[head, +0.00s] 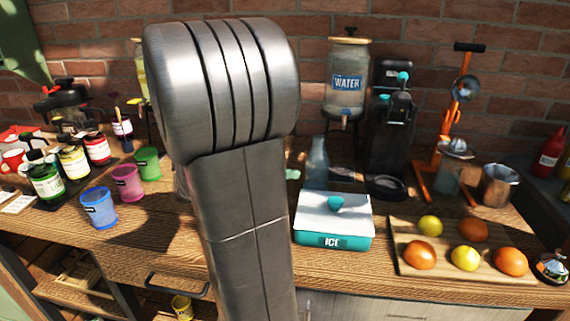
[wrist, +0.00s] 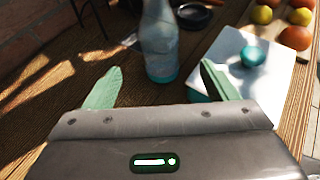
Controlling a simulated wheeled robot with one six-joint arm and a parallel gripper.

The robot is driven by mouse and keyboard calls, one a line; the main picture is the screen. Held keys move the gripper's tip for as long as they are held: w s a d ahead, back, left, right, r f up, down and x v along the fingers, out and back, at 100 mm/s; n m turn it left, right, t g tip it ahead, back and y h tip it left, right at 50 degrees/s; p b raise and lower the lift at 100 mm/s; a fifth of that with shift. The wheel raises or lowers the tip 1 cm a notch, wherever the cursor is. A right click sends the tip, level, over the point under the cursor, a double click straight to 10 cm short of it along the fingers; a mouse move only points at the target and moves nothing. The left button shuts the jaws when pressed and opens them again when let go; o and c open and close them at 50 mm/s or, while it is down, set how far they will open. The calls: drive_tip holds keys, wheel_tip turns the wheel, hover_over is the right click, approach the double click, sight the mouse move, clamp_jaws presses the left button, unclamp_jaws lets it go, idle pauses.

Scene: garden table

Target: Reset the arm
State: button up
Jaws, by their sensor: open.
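My gripper (wrist: 162,88) shows in the wrist view with its two green fingers spread apart, open and with nothing between the tips. It is above the wooden table (wrist: 60,95). A clear glass bottle (wrist: 160,45) with a teal base stands upright just beyond the fingers.
A white and teal ice box (head: 333,220) stands near the front edge, close to my right finger in the wrist view. A board (head: 405,245) with oranges and lemons lies to its right. A water dispenser (head: 347,75) stands behind. Cups (head: 98,207) and jars crowd the left.

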sight(307, 167)
drive_tip(key=shift+d, duration=0.1)
drive_tip(key=b+x, duration=0.1)
drive_tip(key=x, duration=1)
drive_tip(key=shift+f, duration=0.15)
drive_tip(key=shift+w+d+f, duration=0.2)
drive_tip(key=shift+d+f, duration=0.15)
drive_tip(key=shift+r, duration=0.2)
